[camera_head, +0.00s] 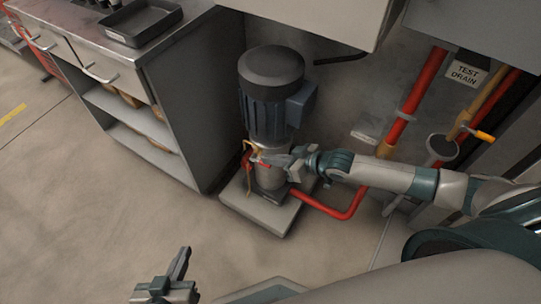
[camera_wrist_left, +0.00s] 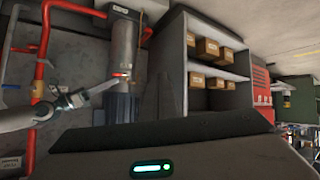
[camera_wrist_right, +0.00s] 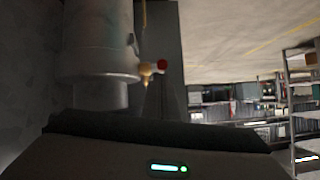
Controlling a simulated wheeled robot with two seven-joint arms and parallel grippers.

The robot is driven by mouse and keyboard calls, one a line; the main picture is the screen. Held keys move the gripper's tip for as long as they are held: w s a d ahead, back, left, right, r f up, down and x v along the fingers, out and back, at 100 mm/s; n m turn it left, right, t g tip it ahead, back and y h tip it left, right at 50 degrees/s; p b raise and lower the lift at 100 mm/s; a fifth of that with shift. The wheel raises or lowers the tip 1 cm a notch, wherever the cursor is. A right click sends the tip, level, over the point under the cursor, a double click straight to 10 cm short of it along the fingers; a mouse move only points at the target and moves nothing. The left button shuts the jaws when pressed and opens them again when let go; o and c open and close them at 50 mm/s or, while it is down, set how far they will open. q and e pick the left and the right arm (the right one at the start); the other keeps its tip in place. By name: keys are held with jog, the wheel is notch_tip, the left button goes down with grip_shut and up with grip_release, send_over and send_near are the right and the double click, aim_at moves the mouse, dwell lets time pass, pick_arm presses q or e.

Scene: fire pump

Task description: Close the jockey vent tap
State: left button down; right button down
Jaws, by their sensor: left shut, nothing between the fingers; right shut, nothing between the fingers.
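The jockey pump (camera_head: 272,105) stands on a pale plinth, with a dark motor above a silver body. Its vent tap (camera_head: 247,160) has a red handle and a brass body on the pump's left side. In the right wrist view the tap's red end (camera_wrist_right: 162,65) and brass part (camera_wrist_right: 146,76) show beside the silver body. My right gripper (camera_head: 268,159) is shut and empty, in front of the pump body with its tips close to the tap; I cannot tell whether they touch it. My left gripper (camera_head: 180,268) is shut and empty, low over the floor, away from the pump.
A grey shelf cabinet (camera_head: 160,95) with a black tray (camera_head: 140,22) on top stands left of the pump. Red pipes (camera_head: 408,105) and a test drain sign (camera_head: 466,75) are at the right. A box overhangs the pump. The floor in front is clear.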

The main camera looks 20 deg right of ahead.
pick_arm(q)
jog(key=s+f, duration=0.1)
jog(key=s+a+g, duration=0.1)
jog(key=s+f+g+p, duration=0.1)
jog(key=shift+a+f+y, duration=0.3)
pick_arm(e)
jog(key=shift+s+d+f, duration=0.15)
jog(key=shift+s+f, duration=0.1)
jog(key=shift+f, duration=0.25)
jog(key=shift+s+d+f, duration=0.15)
jog(key=shift+s+f, duration=0.1)
jog(key=shift+f, duration=0.25)
pick_arm(q)
jog(key=shift+r, duration=0.1)
pick_arm(e)
jog(key=shift+s, duration=0.1)
pick_arm(q)
jog(key=shift+r+p, duration=0.75)
jog(key=shift+p, duration=0.05)
pick_arm(e)
jog(key=shift+r, duration=0.8)
jog(key=shift+w+r, duration=0.15)
jog(key=shift+w, duration=0.1)
